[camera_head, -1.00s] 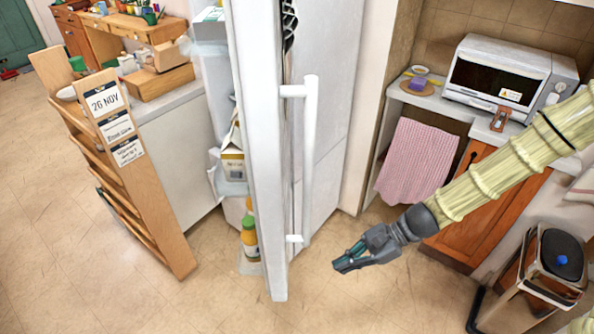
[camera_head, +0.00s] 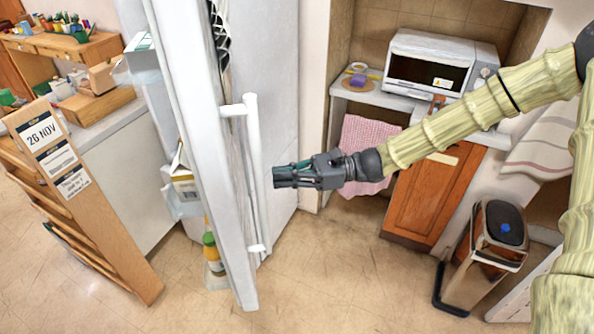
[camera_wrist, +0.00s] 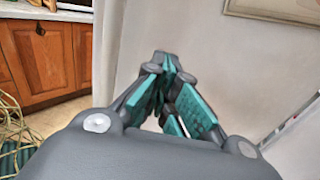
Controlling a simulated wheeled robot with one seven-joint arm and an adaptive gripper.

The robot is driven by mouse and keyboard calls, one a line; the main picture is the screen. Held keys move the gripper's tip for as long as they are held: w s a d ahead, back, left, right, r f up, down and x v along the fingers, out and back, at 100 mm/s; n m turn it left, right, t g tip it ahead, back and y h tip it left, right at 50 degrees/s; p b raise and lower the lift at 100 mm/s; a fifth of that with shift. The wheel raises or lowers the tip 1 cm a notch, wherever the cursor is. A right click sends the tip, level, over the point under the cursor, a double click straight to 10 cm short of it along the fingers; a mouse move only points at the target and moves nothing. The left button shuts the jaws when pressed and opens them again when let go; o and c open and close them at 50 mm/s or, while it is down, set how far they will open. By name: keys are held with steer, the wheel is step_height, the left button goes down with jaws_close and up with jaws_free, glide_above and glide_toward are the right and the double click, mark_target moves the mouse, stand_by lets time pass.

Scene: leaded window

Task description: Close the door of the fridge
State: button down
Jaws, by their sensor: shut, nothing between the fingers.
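The fridge door (camera_head: 200,120) is white and stands open in the head view, seen nearly edge-on, with a long white vertical handle (camera_head: 255,170). Cartons and bottles sit in its inner shelves on the left side. In the wrist view the closed teal-padded fingers (camera_wrist: 172,80) point toward a pale surface.
A wooden rack (camera_head: 85,205) with a date sign stands left of the door. A toaster oven (camera_head: 440,65) sits on the right counter, with a pink towel (camera_head: 368,150) below. A pedal bin (camera_head: 490,245) stands at the right. The floor before the fridge is clear.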

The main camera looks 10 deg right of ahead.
steer(key=a+p, duration=0.2)
steer(key=a, duration=0.5)
steer(key=shift+a+p, duration=0.35)
steer(key=shift+a, duration=0.05)
